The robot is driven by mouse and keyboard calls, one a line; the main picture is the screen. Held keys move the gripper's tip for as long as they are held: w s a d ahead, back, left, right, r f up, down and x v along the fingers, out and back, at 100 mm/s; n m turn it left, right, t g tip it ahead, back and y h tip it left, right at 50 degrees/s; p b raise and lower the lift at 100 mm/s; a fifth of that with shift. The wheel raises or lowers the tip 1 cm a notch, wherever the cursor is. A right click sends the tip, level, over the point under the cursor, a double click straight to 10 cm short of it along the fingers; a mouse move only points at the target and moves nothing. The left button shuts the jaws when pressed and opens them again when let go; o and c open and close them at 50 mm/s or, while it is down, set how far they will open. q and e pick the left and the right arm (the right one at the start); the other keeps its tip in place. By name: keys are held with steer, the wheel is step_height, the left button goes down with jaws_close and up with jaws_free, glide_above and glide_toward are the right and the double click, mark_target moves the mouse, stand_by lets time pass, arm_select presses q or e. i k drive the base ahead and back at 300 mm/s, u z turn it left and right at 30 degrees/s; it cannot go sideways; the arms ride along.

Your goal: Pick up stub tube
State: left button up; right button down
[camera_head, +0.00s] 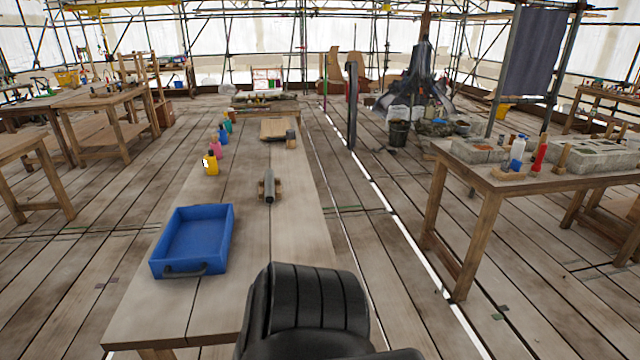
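A short dark grey tube (269,185), which looks like the stub tube, lies lengthwise on a small wooden cradle (279,188) in the middle of the long pale wooden table (258,260). One end of the tube faces me and nothing holds it. Neither of my grippers shows in the head view. A black rounded part, which looks like a link of my own arm, covers the near right corner of the table.
A blue tray (196,240), which looks empty, sits left of the tube, nearer to me. Several coloured bottles stand in a row beyond it, the yellow one (210,163) nearest. A wooden board (274,128) lies farther back. A second table (480,180) stands at right.

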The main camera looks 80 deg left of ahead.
mark_target(269, 191)
steer(key=i, duration=1.5)
steer(key=u, duration=3)
